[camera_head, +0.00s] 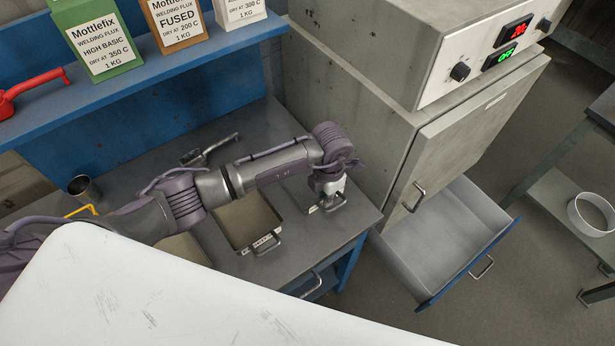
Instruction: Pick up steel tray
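A steel tray (247,224) with a front handle and a label lies open side up on the grey workbench. Another tray (303,195) sits to its right, near the bench's right end, mostly hidden by my arm; its label and handle show at the front. A further tray (183,249) shows in part to the left, behind the white foreground surface. My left gripper (331,198) points down over the right-hand tray's front end, close to its handle. Its fingertips are too small and covered to tell open from shut. My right gripper is not in view.
The workbench (345,217) has a blue shelf (130,100) behind with flux boxes (180,18) and a red tool (30,88). A metal cup (85,190) and a clamp-like tool (208,150) lie on it.

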